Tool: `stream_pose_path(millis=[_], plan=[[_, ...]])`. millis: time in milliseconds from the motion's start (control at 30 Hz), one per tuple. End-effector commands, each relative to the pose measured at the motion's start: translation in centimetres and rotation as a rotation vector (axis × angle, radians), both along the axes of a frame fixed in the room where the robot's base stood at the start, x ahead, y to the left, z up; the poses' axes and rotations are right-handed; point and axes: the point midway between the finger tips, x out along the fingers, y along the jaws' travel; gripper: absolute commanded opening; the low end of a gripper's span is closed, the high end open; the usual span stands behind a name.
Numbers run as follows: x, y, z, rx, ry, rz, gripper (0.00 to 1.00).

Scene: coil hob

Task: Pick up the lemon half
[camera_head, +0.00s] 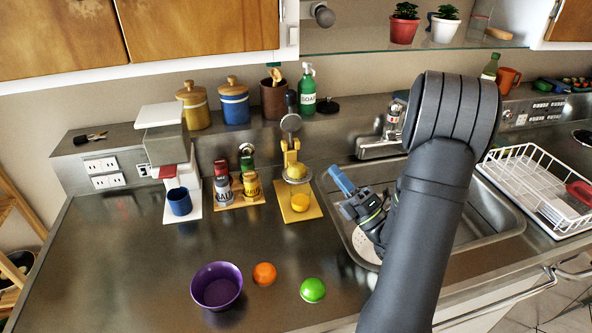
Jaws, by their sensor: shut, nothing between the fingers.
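My gripper (338,178) is shut and empty, with blue fingers, over the left edge of the sink. It is right of the yellow press and apart from the fruits. My arm hides part of the sink.
A purple bowl (217,286) stands left of the orange fruit. A white coffee machine with a blue mug (179,201) and a rack of spice shakers (236,187) stand behind. A white dish rack (540,190) is at right. The left counter is clear.

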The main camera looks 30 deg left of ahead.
Motion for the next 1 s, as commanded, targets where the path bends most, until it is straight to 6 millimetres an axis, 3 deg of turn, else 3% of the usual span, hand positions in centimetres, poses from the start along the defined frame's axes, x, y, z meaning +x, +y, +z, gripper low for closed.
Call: stream_pose_path(millis=[333, 733, 1000], plan=[[0.0, 0.0, 0.0, 0.0, 0.0, 0.0, 0.0], [0.0, 0.0, 0.0, 0.0, 0.0, 0.0, 0.77], [0.07, 0.06, -0.02, -0.003, 0.0, -0.001, 0.77]])
